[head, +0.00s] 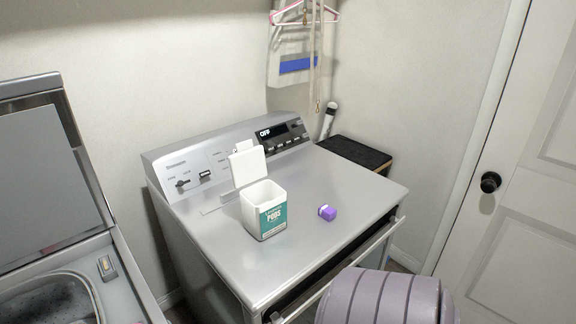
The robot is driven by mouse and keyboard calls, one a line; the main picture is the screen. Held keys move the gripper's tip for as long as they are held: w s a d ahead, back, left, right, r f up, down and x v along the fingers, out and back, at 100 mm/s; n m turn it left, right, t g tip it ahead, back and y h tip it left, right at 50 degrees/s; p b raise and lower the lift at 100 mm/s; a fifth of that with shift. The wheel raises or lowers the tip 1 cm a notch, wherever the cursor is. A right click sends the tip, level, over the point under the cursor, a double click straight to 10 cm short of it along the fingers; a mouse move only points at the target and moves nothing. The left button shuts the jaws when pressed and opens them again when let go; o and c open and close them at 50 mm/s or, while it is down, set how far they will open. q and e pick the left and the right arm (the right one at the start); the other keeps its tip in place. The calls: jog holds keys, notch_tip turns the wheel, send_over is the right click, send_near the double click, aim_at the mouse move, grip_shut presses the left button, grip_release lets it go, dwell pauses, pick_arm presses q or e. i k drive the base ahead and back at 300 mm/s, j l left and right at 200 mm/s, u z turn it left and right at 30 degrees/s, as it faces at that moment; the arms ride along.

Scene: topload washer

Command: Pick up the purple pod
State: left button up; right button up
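The small purple pod (327,212) lies on the flat top of a silver machine (330,182), with a whitish patch on its left side. It sits alone, to the right of an open white box with a teal label reading "PODS" (267,219). The box stands upright with its lid raised at the back, and pod and box are apart. Neither my left nor my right gripper shows in the head view.
An open top-load washer (108,262) stands at the left. The silver machine's control panel (225,160) rises at its back. A dark gap and a bar (345,262) run along its front edge. A black-topped stand (354,152) is behind it, a white door (510,215) at right.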

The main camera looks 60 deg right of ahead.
aim_at(325, 211)
jog(key=k+z, duration=0.1)
jog(key=z, duration=2.15)
